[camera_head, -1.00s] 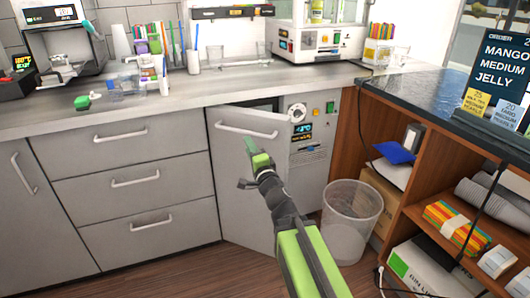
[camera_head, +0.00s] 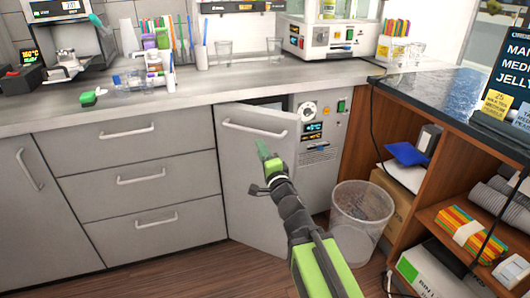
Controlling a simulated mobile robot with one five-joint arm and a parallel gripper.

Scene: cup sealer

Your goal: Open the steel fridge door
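The steel fridge door (camera_head: 238,175) is grey and stands ajar under the counter. A dark gap shows along its top, and its right edge is swung out from the cabinet. Its bar handle (camera_head: 254,130) runs across the upper front. My gripper (camera_head: 264,152), with green tips, is in front of the door's right part, just below the right end of the handle. It looks apart from the handle, though contact with the door's edge cannot be told. The finger opening is too small to make out, and I see nothing held.
A control panel (camera_head: 318,130) with a dial is right of the door. A mesh wastebasket (camera_head: 360,215) stands on the floor close to my arm's right. Drawers (camera_head: 145,175) line the left. A wooden shelf (camera_head: 400,205) stands at the right. Floor is clear at lower left.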

